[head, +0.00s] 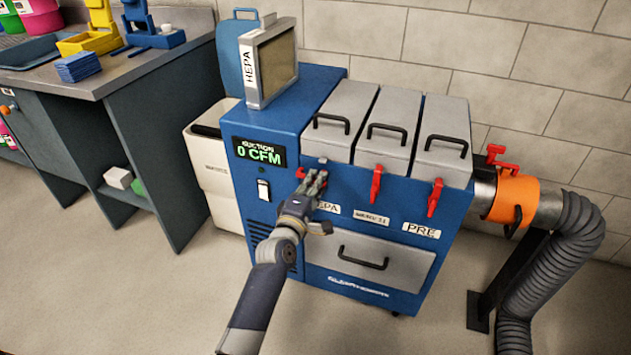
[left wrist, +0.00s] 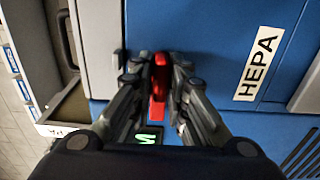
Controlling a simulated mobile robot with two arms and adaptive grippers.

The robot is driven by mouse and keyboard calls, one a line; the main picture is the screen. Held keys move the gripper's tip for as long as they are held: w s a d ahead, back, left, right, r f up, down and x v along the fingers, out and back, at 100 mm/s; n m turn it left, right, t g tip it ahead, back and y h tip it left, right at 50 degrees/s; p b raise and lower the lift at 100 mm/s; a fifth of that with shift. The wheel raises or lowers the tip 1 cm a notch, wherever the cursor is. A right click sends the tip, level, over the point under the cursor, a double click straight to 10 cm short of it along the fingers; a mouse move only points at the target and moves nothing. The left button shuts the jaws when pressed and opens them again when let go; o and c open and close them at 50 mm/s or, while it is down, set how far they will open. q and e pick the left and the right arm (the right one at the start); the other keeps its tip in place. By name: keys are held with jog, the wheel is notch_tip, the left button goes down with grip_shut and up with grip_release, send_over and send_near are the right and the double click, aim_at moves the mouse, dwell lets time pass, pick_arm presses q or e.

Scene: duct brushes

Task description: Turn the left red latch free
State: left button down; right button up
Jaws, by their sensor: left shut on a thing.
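The left red latch (left wrist: 158,80) is on the blue front of the machine (head: 400,205), below the leftmost grey lid (head: 338,112). My left gripper (head: 318,180) is shut on this latch. In the left wrist view the fingers (left wrist: 160,75) close on it from both sides. The latch lies sideways along the panel, its lower part toward the suction display. The fingers hide much of it; a red bit shows left of them in the head view. The middle red latch (head: 376,183) and right red latch (head: 435,198) stand upright under their lids. My right gripper is not in view.
A HEPA label (left wrist: 259,62) is close to the gripper. A framed filter (head: 274,65) stands on the machine at left. A grey drawer (head: 365,262) is below. An orange collar (head: 512,199) and grey hose (head: 565,260) are at right. Floor in front is free.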

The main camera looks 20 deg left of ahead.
pick_arm(q)
jog(key=shift+f, duration=0.1)
jog(key=c, duration=1.7)
grip_release()
jog(key=shift+s, duration=0.1)
jog(key=s, duration=1.1)
jog(key=shift+s+a, duration=0.25)
jog(key=shift+s, duration=0.15)
